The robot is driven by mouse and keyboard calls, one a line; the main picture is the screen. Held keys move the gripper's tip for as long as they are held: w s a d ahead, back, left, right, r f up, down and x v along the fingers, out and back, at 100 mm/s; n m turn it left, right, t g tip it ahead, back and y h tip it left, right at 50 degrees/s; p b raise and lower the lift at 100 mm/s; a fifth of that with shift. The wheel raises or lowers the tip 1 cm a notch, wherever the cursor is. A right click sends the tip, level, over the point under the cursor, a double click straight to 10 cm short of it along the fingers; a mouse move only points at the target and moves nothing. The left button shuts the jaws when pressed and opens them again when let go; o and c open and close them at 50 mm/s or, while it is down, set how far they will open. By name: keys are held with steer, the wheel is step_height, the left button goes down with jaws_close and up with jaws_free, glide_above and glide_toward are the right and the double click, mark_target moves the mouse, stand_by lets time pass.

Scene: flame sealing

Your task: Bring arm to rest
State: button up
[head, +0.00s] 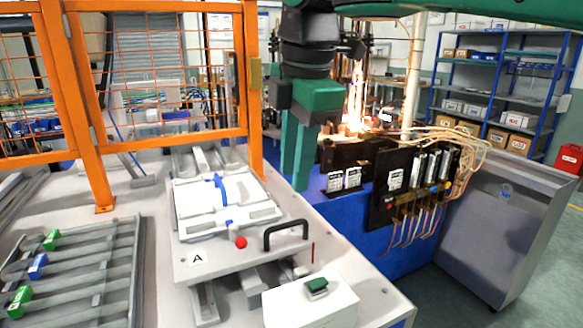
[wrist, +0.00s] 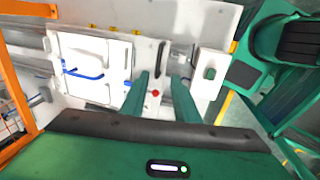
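My gripper (head: 294,180) hangs with its green fingers pointing down, above the right side of the workbench. In the wrist view the two fingers of my gripper (wrist: 161,80) stand apart with nothing held between them. Below them is a white fixture marked A (head: 205,262), with a black handle (head: 286,233) and a red knob (head: 241,242). The fingers look clear of the fixture. A bright flame (head: 355,100) burns at the sealing machine (head: 395,185), behind and right of my gripper.
An orange mesh fence (head: 95,165) stands along the left and back. A rack with green and blue clips (head: 38,265) lies at front left. A white box with a green button (head: 317,288) sits at the bench front. A grey cabinet (head: 500,235) stands right.

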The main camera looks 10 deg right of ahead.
steer(key=s+d+f+m+g+h, duration=0.1)
steer(key=d+f+m, duration=0.55)
steer(key=d, duration=0.35)
steer(key=s+d+f+m, duration=0.1)
steer(key=d+f+m, duration=0.5)
steer(key=d, duration=0.4)
steer(key=s+d+f+m+g, duration=0.1)
steer(key=s+d+f+m, duration=1)
steer(key=s+m, duration=0.3)
steer(key=shift+f+m+y, duration=0.3)
steer(key=shift+f+m, duration=0.05)
steer(key=shift+f, duration=0.15)
